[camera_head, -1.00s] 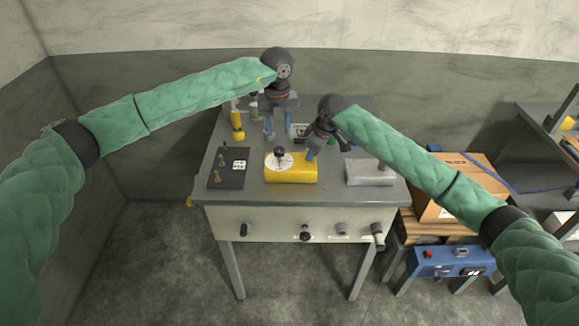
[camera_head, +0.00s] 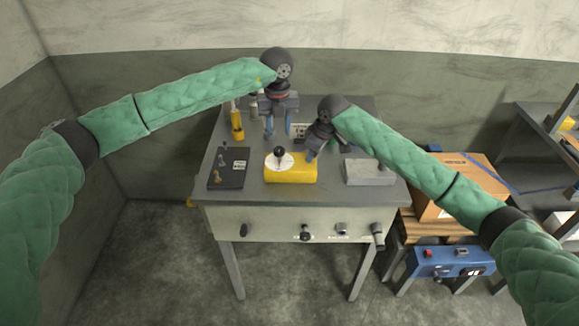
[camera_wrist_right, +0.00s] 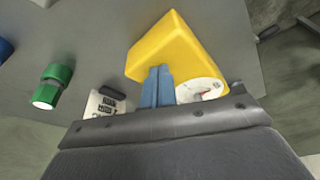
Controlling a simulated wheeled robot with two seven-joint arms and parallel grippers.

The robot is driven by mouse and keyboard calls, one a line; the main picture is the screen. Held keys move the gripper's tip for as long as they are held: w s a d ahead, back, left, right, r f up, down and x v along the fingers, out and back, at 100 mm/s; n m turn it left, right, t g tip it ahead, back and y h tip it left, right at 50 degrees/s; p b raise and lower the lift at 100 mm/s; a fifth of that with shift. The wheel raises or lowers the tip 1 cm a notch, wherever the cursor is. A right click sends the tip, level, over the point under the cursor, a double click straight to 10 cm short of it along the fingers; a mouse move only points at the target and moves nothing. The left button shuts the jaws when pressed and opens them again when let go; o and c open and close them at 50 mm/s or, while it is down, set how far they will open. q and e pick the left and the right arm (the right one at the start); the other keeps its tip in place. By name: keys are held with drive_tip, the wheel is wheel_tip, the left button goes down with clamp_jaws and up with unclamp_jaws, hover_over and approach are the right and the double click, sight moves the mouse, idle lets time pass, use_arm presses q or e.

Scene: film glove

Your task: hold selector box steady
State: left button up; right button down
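The selector box, a yellow block (camera_head: 291,175) with a white round dial and a black knob (camera_head: 280,153), sits on the grey bench top. It also shows in the right wrist view (camera_wrist_right: 172,48), with part of the dial (camera_wrist_right: 203,89) behind the fingers. My right gripper (camera_head: 309,157) is at the box's back right corner. In the right wrist view its two blue fingers (camera_wrist_right: 157,84) are side by side, shut, and close to the box; whether they touch it I cannot tell. My left gripper (camera_head: 278,128) is open and empty, above the bench behind the box, fingers pointing down.
A dark panel (camera_head: 229,170) with small pegs lies left of the box, and a grey block (camera_head: 369,173) lies right of it. A yellow cylinder (camera_head: 237,127) stands at the back left. The bench's front strip is clear.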

sight(279, 149)
use_arm(q)
drive_tip(key=shift+o, duration=0.2)
idle(1.3)
drive_tip(key=o, duration=0.3)
drive_tip(key=shift+r, duration=0.1)
drive_tip(key=shift+o, duration=0.3)
drive_tip(key=r, duration=0.1)
drive_tip(key=w+r, duration=0.1)
drive_tip(key=r, duration=0.1)
drive_tip(key=shift+a, duration=0.1)
drive_tip(key=f+m, duration=0.3)
drive_tip(key=m, duration=0.8)
drive_tip(key=f+m, duration=0.4)
drive_tip(key=m, duration=0.8)
drive_tip(key=s+f+m, duration=0.1)
drive_tip(key=f+m, duration=0.2)
drive_tip(key=m, duration=0.9)
drive_tip(key=shift+f, duration=0.2)
drive_tip(key=shift+c, duration=0.3)
